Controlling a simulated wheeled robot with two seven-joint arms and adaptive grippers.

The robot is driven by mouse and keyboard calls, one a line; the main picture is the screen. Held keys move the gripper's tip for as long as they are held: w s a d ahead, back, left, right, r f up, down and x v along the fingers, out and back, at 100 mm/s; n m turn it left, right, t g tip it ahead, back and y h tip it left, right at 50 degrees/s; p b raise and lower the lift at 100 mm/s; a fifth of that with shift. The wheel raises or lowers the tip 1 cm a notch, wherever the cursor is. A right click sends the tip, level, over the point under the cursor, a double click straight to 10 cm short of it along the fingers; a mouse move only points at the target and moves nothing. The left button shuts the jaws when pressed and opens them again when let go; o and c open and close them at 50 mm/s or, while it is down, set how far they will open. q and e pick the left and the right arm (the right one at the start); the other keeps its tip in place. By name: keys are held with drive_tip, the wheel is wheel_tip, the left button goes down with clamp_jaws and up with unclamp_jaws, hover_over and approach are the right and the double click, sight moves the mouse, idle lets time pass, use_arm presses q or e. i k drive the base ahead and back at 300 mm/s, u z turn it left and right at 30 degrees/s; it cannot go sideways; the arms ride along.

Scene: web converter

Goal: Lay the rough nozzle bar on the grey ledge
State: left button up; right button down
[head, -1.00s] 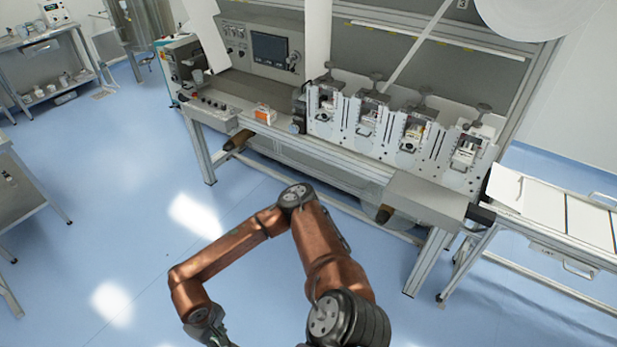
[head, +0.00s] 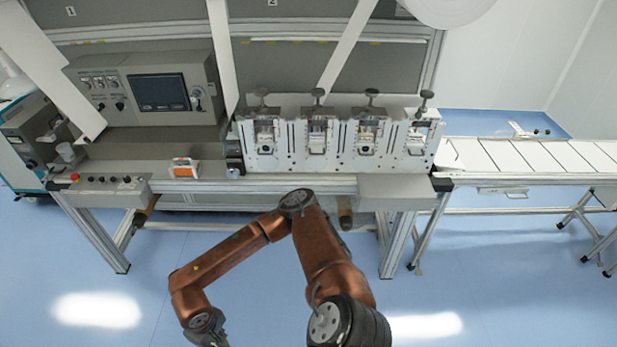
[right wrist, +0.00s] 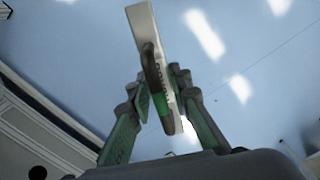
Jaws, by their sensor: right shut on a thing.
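My right gripper (right wrist: 168,105) is shut on a pale, flat bar with a dark curved handle, the rough nozzle bar (right wrist: 148,30). Dark lettering runs along the bar's side. The bar sticks out beyond the green-padded fingers, with only floor behind it. In the head view a copper-coloured arm of mine reaches down left, and its hand is mostly cut off by the bottom edge. A grey ledge (head: 290,187) runs along the machine's front below the stations, apart from that arm. A grey box top (head: 398,188) is at its right end; I cannot tell which surface is meant. My left gripper is not seen.
Several upright stations with black knobs (head: 317,135) stand behind the ledge. An orange-and-white item (head: 184,168) sits left of them, near a control box (head: 102,184). A conveyor (head: 535,155) extends right. Blue floor (head: 250,310) is clear before the machine.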

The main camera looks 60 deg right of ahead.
sight(398, 193)
drive_tip(key=z, duration=0.75)
drive_tip(key=i, duration=0.9)
drive_tip(key=z, duration=1)
